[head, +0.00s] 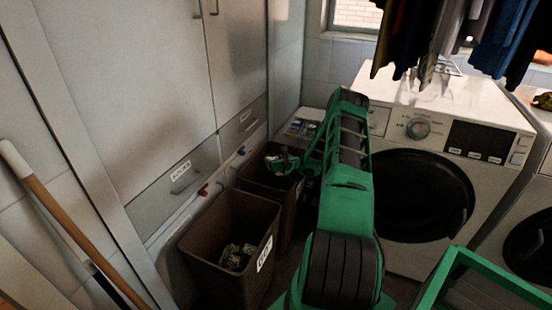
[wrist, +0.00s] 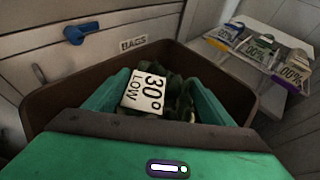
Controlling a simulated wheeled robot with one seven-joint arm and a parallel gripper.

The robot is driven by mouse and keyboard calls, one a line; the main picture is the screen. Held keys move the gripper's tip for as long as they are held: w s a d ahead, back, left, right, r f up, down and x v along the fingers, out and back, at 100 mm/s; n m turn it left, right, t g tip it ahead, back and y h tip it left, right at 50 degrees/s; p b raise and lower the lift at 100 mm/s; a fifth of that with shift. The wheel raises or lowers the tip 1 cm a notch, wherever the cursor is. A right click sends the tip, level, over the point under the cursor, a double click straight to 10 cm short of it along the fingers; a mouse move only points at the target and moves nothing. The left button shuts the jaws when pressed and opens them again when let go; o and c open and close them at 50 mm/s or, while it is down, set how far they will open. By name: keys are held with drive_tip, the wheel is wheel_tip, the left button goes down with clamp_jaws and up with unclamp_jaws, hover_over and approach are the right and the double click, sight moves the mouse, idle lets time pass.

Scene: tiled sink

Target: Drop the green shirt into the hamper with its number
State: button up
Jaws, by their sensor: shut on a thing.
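My gripper (head: 284,162) reaches over the rear brown hamper (head: 262,184) by the cabinet. In the wrist view my gripper (wrist: 155,98) is shut on dark green cloth, the green shirt (wrist: 182,86), with a white tag (wrist: 144,91) reading "30° LOW". The hamper's rim (wrist: 40,98) surrounds the fingers and shirt in that view; the shirt's exact height is unclear. A second brown hamper (head: 211,242) stands nearer, with crumpled cloth (head: 236,257) inside and a white label (head: 265,253) too small to read. The rear hamper's number is hidden.
Grey cabinets with a blue hook (head: 241,150) and red hook (head: 203,190) line the left. A washing machine (head: 420,195) stands right of my arm, under hanging clothes (head: 440,35). A shelf with several tagged packs (wrist: 262,52) is beyond the hamper. A broom handle (head: 60,215) leans left.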

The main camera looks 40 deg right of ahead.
drive_tip(key=o, duration=1.9)
drive_tip(key=shift+s+f, duration=0.1)
drive_tip(key=v, duration=1)
drive_tip(key=shift+s+a+r, duration=0.15)
drive_tip(key=shift+s+r, duration=0.05)
